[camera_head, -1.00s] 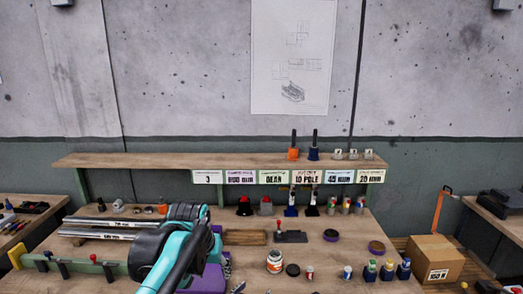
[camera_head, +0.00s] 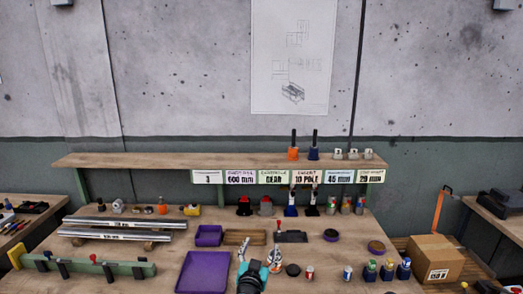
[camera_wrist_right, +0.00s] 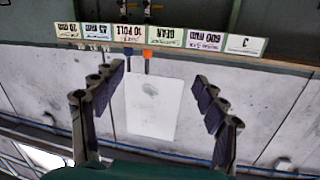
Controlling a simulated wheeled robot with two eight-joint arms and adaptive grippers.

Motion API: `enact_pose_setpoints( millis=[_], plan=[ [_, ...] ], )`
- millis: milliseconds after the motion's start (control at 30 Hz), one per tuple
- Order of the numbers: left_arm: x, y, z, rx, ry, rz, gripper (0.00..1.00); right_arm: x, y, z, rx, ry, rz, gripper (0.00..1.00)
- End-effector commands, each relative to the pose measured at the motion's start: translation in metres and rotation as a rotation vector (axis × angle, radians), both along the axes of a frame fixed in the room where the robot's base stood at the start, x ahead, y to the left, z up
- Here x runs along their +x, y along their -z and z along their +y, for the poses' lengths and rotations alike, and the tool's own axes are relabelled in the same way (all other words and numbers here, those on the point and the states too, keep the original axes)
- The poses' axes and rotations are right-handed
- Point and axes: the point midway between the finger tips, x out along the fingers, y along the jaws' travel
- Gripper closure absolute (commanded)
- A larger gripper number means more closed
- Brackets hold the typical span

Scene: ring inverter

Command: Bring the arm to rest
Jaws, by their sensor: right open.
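My right gripper (camera_head: 257,250) shows at the bottom middle of the head view, in front of the workbench. Its teal and black wrist enters from the bottom edge. In the right wrist view my right gripper (camera_wrist_right: 158,78) has its two dark, jointed fingers wide apart with nothing between them. That view is upside down and looks at the wall and the label row. My left gripper is not in view.
A purple tray (camera_head: 203,273) lies left of my gripper. Metal tubes (camera_head: 122,236) lie at the left. A cardboard box (camera_head: 434,260) stands at the right. A shelf (camera_head: 220,161) runs behind.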

Motion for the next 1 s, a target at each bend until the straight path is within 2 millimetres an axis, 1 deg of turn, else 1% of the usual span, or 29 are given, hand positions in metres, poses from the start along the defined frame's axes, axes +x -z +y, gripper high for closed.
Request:
enact_pose_setpoints(
  millis=[33,67,100,167,200,267,300,367,467,500,567,600,667,700,800,900,1000],
  plan=[
    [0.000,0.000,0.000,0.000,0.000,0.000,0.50,-0.003,-0.031,-0.007,-0.001,-0.043,-0.047,0.27],
    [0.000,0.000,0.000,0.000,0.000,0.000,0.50,-0.006,-0.048,-0.007,-0.001,-0.077,-0.075,0.27],
    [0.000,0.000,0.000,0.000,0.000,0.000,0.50,-0.011,-0.070,-0.009,-0.004,-0.125,-0.104,0.27],
    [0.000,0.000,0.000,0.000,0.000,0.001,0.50,-0.022,-0.098,-0.010,-0.009,-0.205,-0.133,0.27],
    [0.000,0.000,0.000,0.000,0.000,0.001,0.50,-0.031,-0.113,-0.010,-0.017,-0.259,-0.140,0.27],
    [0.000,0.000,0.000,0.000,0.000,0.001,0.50,-0.047,-0.128,-0.010,-0.028,-0.337,-0.132,0.27],
    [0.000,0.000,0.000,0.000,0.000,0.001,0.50,-0.059,-0.134,-0.011,-0.038,-0.388,-0.114,0.27],
    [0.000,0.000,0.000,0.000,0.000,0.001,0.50,-0.079,-0.136,-0.013,-0.050,-0.455,-0.069,0.27],
    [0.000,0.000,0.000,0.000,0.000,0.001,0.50,-0.117,-0.124,-0.023,-0.069,-0.537,0.052,0.27],
    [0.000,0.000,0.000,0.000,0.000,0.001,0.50,-0.134,-0.114,-0.029,-0.075,-0.557,0.113,0.27],
    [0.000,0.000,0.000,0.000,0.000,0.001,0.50,-0.161,-0.096,-0.042,-0.083,-0.571,0.217,0.27],
    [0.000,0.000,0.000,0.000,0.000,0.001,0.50,-0.180,-0.081,-0.053,-0.085,-0.571,0.292,0.27],
    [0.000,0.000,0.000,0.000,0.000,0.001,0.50,-0.210,-0.057,-0.073,-0.088,-0.550,0.412,0.27],
    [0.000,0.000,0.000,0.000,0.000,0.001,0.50,-0.230,-0.041,-0.087,-0.086,-0.525,0.491,0.27],
    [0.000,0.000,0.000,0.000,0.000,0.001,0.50,-0.277,-0.005,-0.123,-0.077,-0.439,0.667,0.27],
    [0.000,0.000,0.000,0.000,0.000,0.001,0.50,-0.313,0.020,-0.152,-0.068,-0.350,0.791,0.27],
    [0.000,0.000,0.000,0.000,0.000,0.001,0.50,-0.336,0.034,-0.171,-0.059,-0.285,0.864,0.27]
  ],
)
